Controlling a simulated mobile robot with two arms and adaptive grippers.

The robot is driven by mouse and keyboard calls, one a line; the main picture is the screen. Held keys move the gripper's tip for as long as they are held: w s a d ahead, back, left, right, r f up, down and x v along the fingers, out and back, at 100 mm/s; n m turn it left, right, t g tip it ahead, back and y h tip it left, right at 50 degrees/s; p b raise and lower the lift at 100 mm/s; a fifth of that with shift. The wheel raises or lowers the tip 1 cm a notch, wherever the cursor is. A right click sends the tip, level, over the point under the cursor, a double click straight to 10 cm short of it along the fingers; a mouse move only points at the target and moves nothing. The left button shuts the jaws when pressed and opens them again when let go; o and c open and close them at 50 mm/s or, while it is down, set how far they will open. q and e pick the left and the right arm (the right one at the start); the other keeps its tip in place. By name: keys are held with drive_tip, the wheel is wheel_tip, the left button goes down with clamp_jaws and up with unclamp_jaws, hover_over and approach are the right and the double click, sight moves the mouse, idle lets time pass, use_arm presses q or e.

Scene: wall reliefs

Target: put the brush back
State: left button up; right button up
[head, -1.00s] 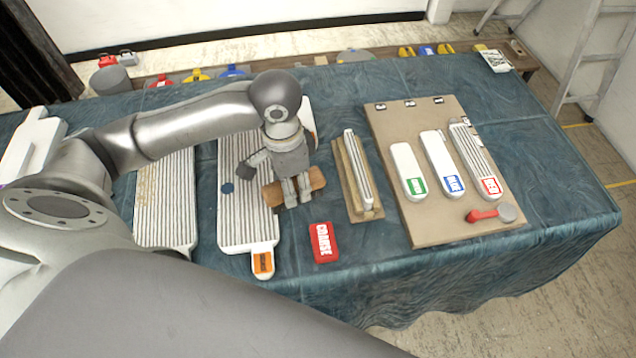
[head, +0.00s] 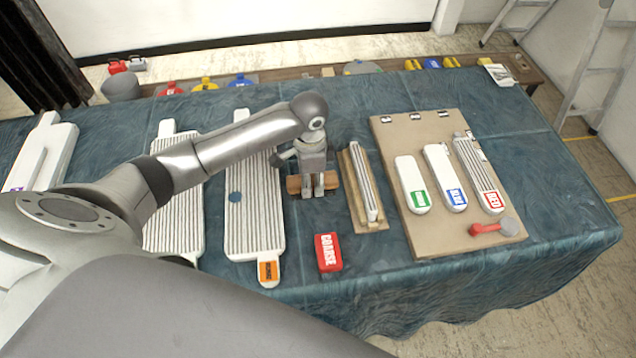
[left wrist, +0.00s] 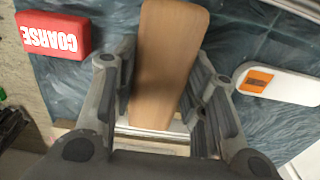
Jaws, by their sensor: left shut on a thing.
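My left gripper (head: 314,192) is shut on a brush with a plain wooden back (head: 293,185). In the left wrist view the brush back (left wrist: 168,60) runs lengthwise between the two fingers of the left gripper (left wrist: 160,105). In the head view the brush is between the white ridged panel with the orange label (head: 255,215) and the narrow ridged strip on a wooden base (head: 362,185). Its height above the cloth is hard to tell. The underside of the brush is mostly hidden. My right gripper is not in view.
A red COARSE block (head: 328,254) lies in front of the brush and also shows in the left wrist view (left wrist: 52,35). A tan board (head: 450,235) at right holds white pieces labelled green, blue and red. Blue cloth (head: 400,285) is bare along the front.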

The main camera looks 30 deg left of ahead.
use_arm(q)
drive_tip(key=w+f, duration=0.3)
drive_tip(key=shift+f, duration=0.3)
drive_tip(key=shift+w+f, duration=0.15)
drive_tip(key=shift+f, duration=1.5)
drive_tip(key=shift+f, duration=0.15)
drive_tip(key=o, duration=0.9)
wheel_tip(320, 180, up, 12)
drive_tip(key=shift+r+b, duration=0.2)
drive_tip(key=shift+b, duration=0.15)
